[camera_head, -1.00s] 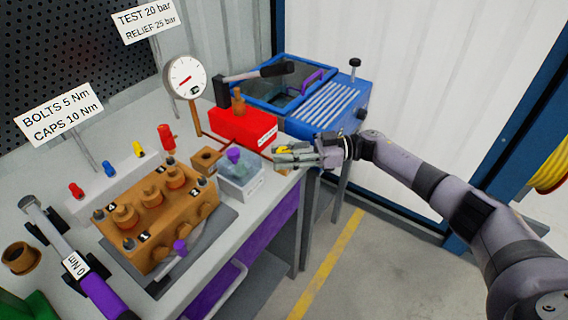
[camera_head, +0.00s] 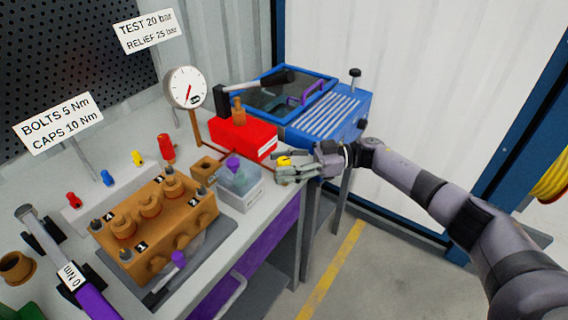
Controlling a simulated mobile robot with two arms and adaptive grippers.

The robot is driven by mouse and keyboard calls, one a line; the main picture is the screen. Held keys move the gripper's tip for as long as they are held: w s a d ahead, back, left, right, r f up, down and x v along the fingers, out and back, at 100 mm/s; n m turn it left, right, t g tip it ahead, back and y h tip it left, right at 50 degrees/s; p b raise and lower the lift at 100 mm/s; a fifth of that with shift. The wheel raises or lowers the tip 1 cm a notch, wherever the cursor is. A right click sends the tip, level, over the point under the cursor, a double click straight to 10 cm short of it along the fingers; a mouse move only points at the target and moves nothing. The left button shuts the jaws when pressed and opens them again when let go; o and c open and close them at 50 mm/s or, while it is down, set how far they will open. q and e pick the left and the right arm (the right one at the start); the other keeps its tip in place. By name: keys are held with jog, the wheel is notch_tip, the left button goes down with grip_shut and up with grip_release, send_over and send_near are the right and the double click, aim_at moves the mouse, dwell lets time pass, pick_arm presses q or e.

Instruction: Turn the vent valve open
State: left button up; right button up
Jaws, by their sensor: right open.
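A small yellow part (camera_head: 284,160), which looks like the vent valve's handle, shows beside the red pump box (camera_head: 243,137) at the bench's right edge. My right gripper (camera_head: 282,168) is open, with its fingers at the yellow part and partly covering it. I cannot tell whether they touch it. The handle's angle is hard to read. A pressure gauge (camera_head: 186,87) stands behind the orange pump block (camera_head: 155,218), with its red needle pointing down. My left gripper is out of view.
A clear bin with a purple knob (camera_head: 239,181) stands close left of the gripper. A black-handled lever (camera_head: 262,82) extends above the red box. A blue parts washer (camera_head: 330,110) stands behind. A torque wrench (camera_head: 62,262) lies at front left. Floor on the right is clear.

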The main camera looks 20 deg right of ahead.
jog(key=shift+d, duration=0.15)
jog(key=s+d, duration=0.1)
jog(key=d, duration=1)
jog(key=shift+s+d, duration=0.15)
jog(key=shift+d, duration=0.2)
